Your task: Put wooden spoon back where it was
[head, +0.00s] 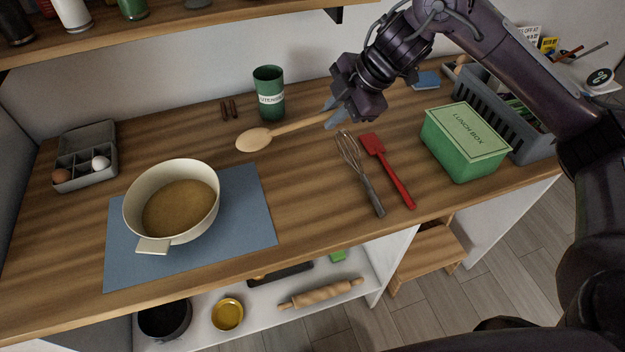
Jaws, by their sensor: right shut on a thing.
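The wooden spoon (257,138) is held by the end of its handle in my right gripper (331,116). The gripper is shut on it. The spoon points left, its bowl toward the pot, and seems to be just above the counter; the exact gap is hard to tell. The green utensils holder (268,92) stands upright behind the spoon, near the wall, and I see no utensils sticking out of it. A whisk (358,170) and a red spatula (388,171) lie on the counter in front of my right gripper. My left gripper is not in view.
A cream pot (172,203) with brown contents sits on a blue mat (252,222). An egg box (88,158) is at the left. A green lunch box (465,142) and a grey rack (500,105) stand at the right. A wooden shelf (180,24) overhangs the back.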

